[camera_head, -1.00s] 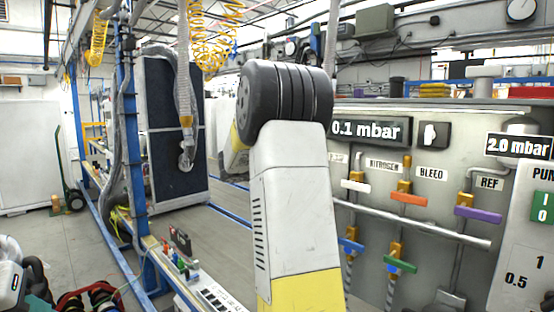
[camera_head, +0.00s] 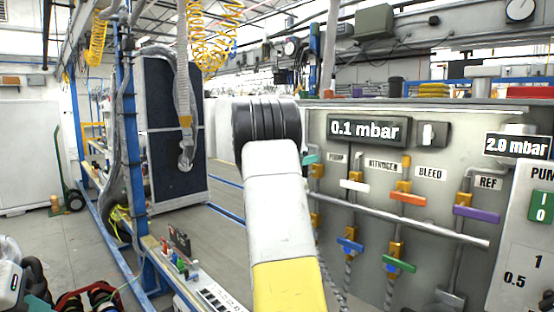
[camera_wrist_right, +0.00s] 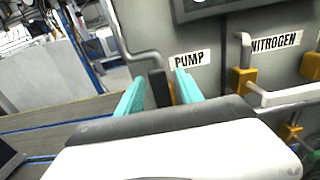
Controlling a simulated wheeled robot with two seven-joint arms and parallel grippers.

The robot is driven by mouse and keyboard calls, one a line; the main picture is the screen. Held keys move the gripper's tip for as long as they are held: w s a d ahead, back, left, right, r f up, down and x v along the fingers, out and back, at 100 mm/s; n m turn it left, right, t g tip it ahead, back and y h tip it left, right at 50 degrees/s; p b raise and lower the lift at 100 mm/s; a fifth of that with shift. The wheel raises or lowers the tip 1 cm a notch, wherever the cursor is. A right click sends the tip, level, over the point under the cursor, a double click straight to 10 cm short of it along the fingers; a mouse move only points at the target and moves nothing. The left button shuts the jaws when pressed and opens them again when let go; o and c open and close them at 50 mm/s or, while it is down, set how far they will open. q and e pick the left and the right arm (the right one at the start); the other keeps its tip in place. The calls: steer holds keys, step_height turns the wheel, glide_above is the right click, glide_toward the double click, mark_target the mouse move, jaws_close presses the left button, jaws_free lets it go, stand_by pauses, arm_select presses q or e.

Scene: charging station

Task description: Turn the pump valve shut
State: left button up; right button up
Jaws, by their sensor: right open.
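The pump valve shows in the right wrist view under the PUMP label (camera_wrist_right: 190,59). It has a dark handle (camera_wrist_right: 157,86), seen nearly end-on, and an orange-yellow body behind it. My right gripper (camera_wrist_right: 158,92) is open, with one teal finger on each side of the handle. I see a gap at either side; whether the handle is fully between the fingers in depth I cannot tell. In the head view a teal fingertip (camera_head: 310,158) shows beside the PUMP label, and my arm hides most of the gripper. My left gripper is not in view.
The white nitrogen lever (camera_head: 354,185) is close to the right of the pump valve; the orange bleed lever (camera_head: 408,198) and purple REF lever (camera_head: 476,213) are farther right. Blue (camera_head: 350,244) and green (camera_head: 399,264) levers sit lower. A pipe (camera_head: 430,229) crosses the panel.

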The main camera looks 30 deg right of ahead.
steer(key=shift+c, duration=0.2)
jaws_close()
stand_by(1.2)
